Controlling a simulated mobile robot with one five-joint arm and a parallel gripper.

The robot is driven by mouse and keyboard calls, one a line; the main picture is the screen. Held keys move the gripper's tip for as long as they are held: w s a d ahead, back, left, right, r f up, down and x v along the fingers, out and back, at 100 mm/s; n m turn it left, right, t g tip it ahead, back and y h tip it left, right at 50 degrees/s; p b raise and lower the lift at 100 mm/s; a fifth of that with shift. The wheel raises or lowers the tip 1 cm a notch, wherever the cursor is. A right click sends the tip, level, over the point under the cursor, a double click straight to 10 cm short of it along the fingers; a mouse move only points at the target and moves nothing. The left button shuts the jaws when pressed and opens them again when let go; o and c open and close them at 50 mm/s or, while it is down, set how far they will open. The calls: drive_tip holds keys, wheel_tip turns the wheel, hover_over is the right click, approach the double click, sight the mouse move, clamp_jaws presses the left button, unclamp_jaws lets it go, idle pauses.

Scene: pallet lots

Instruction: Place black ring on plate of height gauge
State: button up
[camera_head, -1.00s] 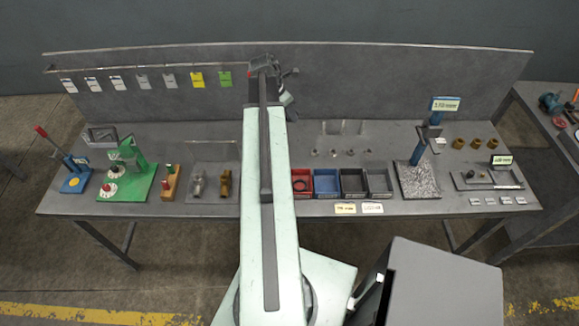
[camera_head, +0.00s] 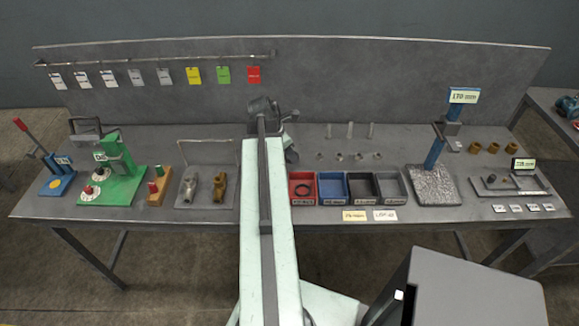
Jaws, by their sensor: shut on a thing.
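The height gauge has a blue post (camera_head: 435,150), a display (camera_head: 464,96) that seems to read 170 mm, and a speckled grey plate (camera_head: 432,187). The plate looks bare. A black ring (camera_head: 303,190) lies in the red bin (camera_head: 302,202), just right of my arm. My gripper (camera_head: 291,155) shows only in part past the arm's far end, above the bench behind the red bin. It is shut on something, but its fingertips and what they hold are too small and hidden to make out. It is well left of the gauge.
Blue (camera_head: 332,202), black (camera_head: 363,202) and grey (camera_head: 394,201) bins stand between my arm and the gauge. Small metal parts (camera_head: 340,156) stand behind them. Brass pieces (camera_head: 493,148) and a tray with a display (camera_head: 523,165) lie right of the gauge. A green stand (camera_head: 125,190) is far left.

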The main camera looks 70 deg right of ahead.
sight(292, 165)
wheel_tip(292, 165, down, 4)
drive_tip(key=b, duration=0.3)
drive_tip(key=shift+b, duration=0.4)
drive_tip(key=shift+r, duration=0.25)
drive_tip(key=shift+f, duration=0.2)
drive_tip(key=o, duration=1)
drive_tip(key=shift+r, duration=0.1)
